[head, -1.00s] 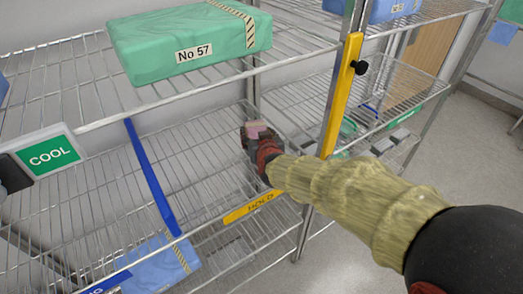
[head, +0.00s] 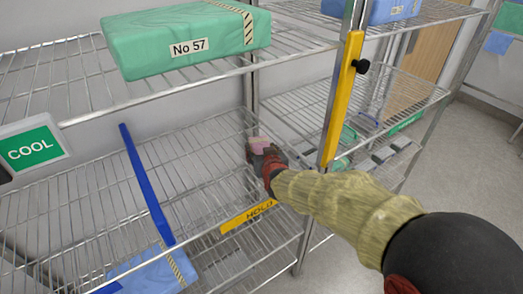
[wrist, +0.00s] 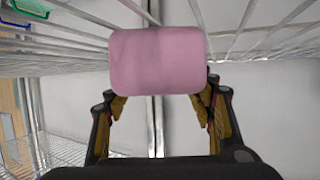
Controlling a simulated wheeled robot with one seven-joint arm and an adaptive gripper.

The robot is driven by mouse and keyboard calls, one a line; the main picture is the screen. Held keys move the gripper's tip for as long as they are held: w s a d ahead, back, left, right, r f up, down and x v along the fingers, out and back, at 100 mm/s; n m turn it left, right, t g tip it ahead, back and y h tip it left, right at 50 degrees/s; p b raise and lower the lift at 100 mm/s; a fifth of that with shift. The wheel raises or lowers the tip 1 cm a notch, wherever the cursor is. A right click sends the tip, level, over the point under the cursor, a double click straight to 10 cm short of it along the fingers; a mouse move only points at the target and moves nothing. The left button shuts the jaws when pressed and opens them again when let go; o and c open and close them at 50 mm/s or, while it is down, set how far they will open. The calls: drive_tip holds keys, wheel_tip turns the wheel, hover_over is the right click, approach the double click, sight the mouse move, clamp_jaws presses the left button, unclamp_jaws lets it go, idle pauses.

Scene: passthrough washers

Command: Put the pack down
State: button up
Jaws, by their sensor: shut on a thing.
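The pack is a small pink block with rounded edges, and in the wrist view the pack (wrist: 158,62) sits between my fingertips. In the head view the pack (head: 259,144) shows at the end of my arm, partly hidden by my gripper. My gripper (head: 266,152) is shut on it, near the back right corner of the middle wire shelf (head: 190,170). Its fingers also show on either side of the pack in the wrist view (wrist: 160,98). I cannot tell whether the pack touches the shelf wires.
A green wrapped pack marked No 57 (head: 185,40) lies on the shelf above. A blue divider bar (head: 146,185) crosses the middle shelf, left of a yellow HOLD label (head: 248,216). A yellow upright strip (head: 343,95) stands right of my gripper. A blue pack (head: 155,270) lies lower left.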

drive_tip(key=o, duration=1.4)
drive_tip(key=shift+f, duration=0.1)
drive_tip(key=shift+r, duration=0.25)
drive_tip(key=p+v, duration=0.4)
drive_tip(key=v, duration=0.7)
drive_tip(key=shift+s+r, duration=0.1)
drive_tip(key=shift+s+d, duration=0.15)
drive_tip(key=shift+s, duration=0.2)
drive_tip(key=shift+r, duration=0.2)
drive_tip(key=s+d+r+g+h, duration=0.1)
drive_tip(key=s+d+r+g, duration=0.1)
drive_tip(key=s+d, duration=0.3)
drive_tip(key=s+d+r+m+g, duration=0.1)
drive_tip(key=s+d, duration=0.5)
drive_tip(key=s, duration=0.7)
drive_tip(key=s+d+r+m+g+h, duration=0.1)
drive_tip(key=s+d+r+g, duration=0.2)
drive_tip(key=s, duration=0.6)
drive_tip(key=shift+s+d+g+h, duration=0.15)
drive_tip(key=shift+d+g, duration=0.3)
drive_tip(key=shift+d, duration=0.2)
drive_tip(key=shift+s+d+g+h, duration=0.2)
drive_tip(key=shift+d+g, duration=0.25)
drive_tip(key=shift+d, duration=0.2)
